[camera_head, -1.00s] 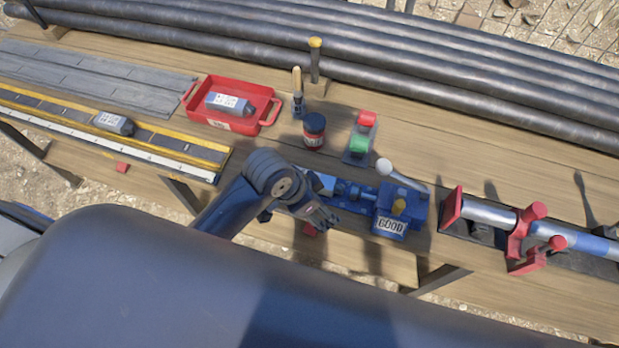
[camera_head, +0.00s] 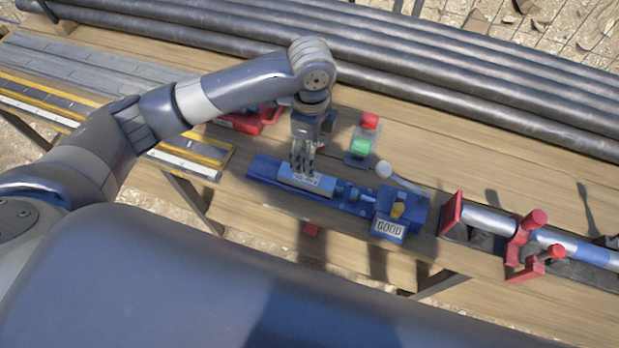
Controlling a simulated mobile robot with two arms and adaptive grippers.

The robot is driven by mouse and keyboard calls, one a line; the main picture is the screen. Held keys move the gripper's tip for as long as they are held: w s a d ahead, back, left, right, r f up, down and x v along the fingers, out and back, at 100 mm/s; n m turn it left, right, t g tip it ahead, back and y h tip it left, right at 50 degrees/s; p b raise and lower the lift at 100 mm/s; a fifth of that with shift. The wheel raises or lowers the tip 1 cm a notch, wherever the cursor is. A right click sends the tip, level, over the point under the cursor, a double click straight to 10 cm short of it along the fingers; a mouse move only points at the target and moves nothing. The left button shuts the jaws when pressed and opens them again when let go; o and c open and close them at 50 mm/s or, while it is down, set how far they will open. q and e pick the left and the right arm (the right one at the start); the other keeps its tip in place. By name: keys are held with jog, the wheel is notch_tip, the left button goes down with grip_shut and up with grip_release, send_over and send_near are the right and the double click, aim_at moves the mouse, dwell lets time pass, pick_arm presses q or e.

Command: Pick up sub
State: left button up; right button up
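A blue-grey block with a pale label, which looks like the sub (camera_head: 321,186), lies in the long blue fixture (camera_head: 264,171) in the head view. My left gripper (camera_head: 303,172) points down from above, with its fingertips at the top of this block. Whether the fingers are closed on it or only beside it cannot be told. The blue box with a sign reading GOOD (camera_head: 389,229) stands at the fixture's right end. My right gripper is not in view.
The red tray (camera_head: 240,123) is mostly hidden behind my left arm. A stand with red and green buttons (camera_head: 360,146) is behind the fixture. A red clamp (camera_head: 518,241) holds a pipe at right. Large dark pipes (camera_head: 450,75) run along the back.

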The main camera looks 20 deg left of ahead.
pick_arm(q)
send_over(312, 181)
jog(key=w, duration=0.1)
jog(key=f, duration=0.3)
jog(key=a+f, duration=0.1)
jog(key=shift+w+f+p, duration=0.15)
jog(key=shift+f+p, duration=0.15)
jog(key=shift+f, duration=0.1)
jog(key=f, duration=0.1)
jog(key=f+p, duration=0.1)
jog(key=f, duration=0.2)
jog(key=shift+s+f+p, duration=0.25)
jog(key=shift+f+p, duration=0.05)
jog(key=shift+f, duration=0.45)
jog(key=c, duration=1.5)
jog(key=shift+r, duration=0.1)
